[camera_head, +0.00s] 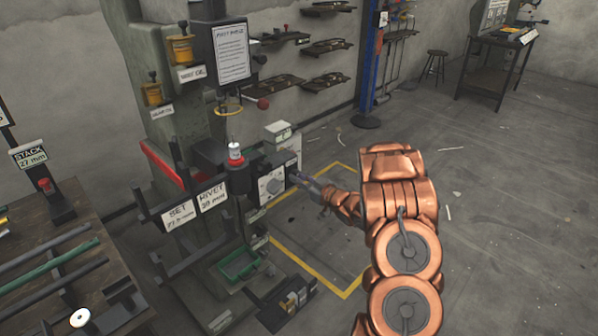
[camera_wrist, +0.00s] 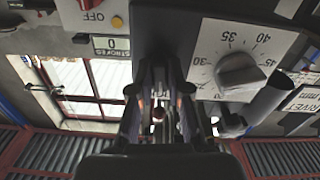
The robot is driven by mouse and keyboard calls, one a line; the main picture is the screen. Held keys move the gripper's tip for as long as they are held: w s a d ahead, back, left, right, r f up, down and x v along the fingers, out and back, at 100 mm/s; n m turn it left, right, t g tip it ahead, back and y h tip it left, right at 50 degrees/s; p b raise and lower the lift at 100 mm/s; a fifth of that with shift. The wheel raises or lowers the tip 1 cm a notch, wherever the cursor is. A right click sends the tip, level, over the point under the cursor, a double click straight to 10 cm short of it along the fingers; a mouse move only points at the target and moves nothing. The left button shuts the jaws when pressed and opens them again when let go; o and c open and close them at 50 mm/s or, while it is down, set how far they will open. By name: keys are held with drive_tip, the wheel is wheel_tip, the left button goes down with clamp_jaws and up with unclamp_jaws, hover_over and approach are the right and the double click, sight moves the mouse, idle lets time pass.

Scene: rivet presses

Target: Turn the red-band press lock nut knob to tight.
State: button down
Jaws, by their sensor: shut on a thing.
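The red-band press (camera_head: 150,120) stands at the left in the head view, green with a red stripe. Its dial plate (camera_head: 271,186) faces right, with a grey dial knob (camera_head: 274,186). In the wrist view, the dial knob (camera_wrist: 240,72) sits on a white plate marked 30 to 45, right of my fingers. My gripper (camera_head: 298,178) reaches the press head just right of the dial. In the wrist view, my gripper (camera_wrist: 160,108) is shut on a small part, apparently the lock nut knob, mostly hidden between the fingers. I cannot read its tight or loose setting.
A bench (camera_head: 60,262) with rods stands at the left. A green tray (camera_head: 240,264) lies below the head. The floor to the right is mostly clear. In the wrist view, a dark cylinder (camera_wrist: 268,100) lies beside the dial.

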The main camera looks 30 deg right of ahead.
drive_tip(key=shift+r+m+p, duration=0.1)
drive_tip(key=shift+m+p, duration=0.4)
drive_tip(key=shift+m, duration=0.1)
drive_tip(key=c, duration=1.1)
unclamp_jaws()
drive_tip(key=v, duration=1.2)
